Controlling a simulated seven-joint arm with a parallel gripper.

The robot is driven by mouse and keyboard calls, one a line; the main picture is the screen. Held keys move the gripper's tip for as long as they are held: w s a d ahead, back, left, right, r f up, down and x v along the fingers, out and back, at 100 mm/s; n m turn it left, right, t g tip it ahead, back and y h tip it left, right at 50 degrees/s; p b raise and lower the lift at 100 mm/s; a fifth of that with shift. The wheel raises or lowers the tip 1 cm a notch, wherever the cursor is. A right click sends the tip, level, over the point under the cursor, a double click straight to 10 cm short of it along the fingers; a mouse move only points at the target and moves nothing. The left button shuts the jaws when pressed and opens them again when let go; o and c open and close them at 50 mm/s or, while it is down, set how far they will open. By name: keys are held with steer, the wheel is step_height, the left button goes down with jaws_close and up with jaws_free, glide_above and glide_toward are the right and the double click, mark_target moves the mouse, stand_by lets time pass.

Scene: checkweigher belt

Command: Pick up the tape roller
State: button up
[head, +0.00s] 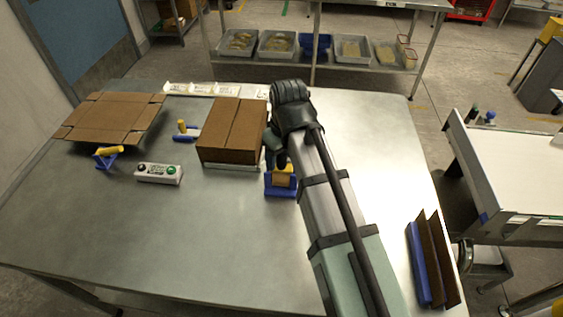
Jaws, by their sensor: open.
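Several blue-and-yellow tools lie on the steel table (60,220), and I cannot tell for certain which is the tape roller. One with a blue frame and a yellow handle (108,155) is at the left. A smaller blue one with a yellow upright part (184,131) is left of the closed carton. A blue item with a tan and yellow block (281,184) is just below my gripper in the picture. My gripper (274,158) is open beside the carton's right side. My arm partly hides it and its fingertips are hard to make out.
The closed brown carton (230,130) stands close left of my gripper. A flattened carton (110,117) lies at the far left. A button box (159,173) sits in front of it. Upright brown and blue panels (430,262) stand at the right. The table's front left is clear.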

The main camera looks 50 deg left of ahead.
steer(key=shift+f, duration=0.15)
jaws_close()
stand_by(0.4)
